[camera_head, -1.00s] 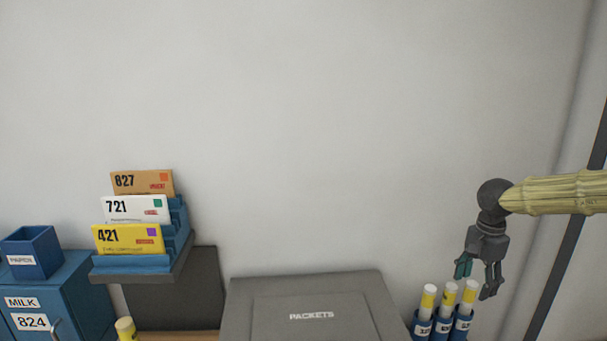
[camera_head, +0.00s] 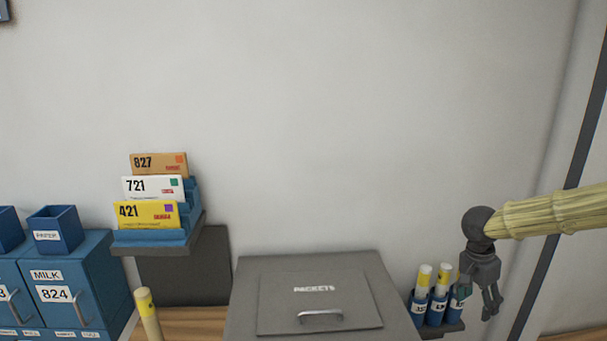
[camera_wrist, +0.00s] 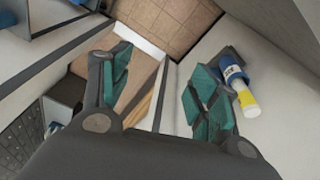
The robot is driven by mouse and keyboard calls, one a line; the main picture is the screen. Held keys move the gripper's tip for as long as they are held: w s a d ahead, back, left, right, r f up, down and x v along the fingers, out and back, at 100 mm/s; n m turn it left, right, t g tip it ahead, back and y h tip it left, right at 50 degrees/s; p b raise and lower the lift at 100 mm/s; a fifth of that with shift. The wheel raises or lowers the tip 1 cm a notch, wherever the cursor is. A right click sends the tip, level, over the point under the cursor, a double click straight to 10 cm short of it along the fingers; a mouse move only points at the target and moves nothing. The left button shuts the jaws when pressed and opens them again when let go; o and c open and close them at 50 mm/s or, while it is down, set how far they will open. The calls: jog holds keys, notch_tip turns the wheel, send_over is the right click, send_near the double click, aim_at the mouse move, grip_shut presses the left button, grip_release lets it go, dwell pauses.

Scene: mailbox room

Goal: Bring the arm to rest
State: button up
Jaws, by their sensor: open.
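My gripper (camera_head: 480,293) hangs at the right of the head view, fingers pointing down. It is open and empty. In the wrist view, its two teal-padded fingers (camera_wrist: 155,95) stand apart with floor and wall showing between them. One yellow-and-white tube (camera_wrist: 240,95) shows beside the right finger in the wrist view. My arm in a yellowish sleeve reaches in from the right edge.
A grey box marked PACKETS (camera_head: 315,270) stands at the centre. A blue rack (camera_head: 155,238) holds three numbered envelopes at the left. Blue cabinets (camera_head: 95,260) and a blue cup (camera_head: 55,230) stand further left. The wall above is bare.

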jog(key=s+a+f+n+t+h+b, duration=0.1)
jog(key=s+a+f+n+b, duration=0.3)
jog(key=f, duration=0.7)
jog(key=s+a+f+n+t+b, duration=0.1)
jog(key=s+a+f+n+t, duration=0.3)
jog(key=f, duration=0.8)
jog(key=s+a+f+g+h+b, duration=0.1)
jog(key=s+a+f+b, duration=0.1)
jog(key=s+f, duration=0.65)
jog(key=s+a+f+n+g+y+b, duration=0.1)
jog(key=s+a+f, duration=0.2)
jog(key=s+f, duration=0.2)
jog(key=s+a+f+n+g+y+b, duration=0.1)
jog(key=s+a+f, duration=0.3)
jog(key=s, duration=0.6)
jog(key=s+a+f+n+g+y+b, duration=0.1)
jog(key=s+a+f+n+y+b, duration=0.1)
jog(key=s, duration=0.6)
notch_tip(320, 180, down, 4)
jog(key=shift+a+r+n+g, duration=0.15)
jog(key=shift+a+n+g, duration=0.35)
jog(key=shift+a, duration=0.45)
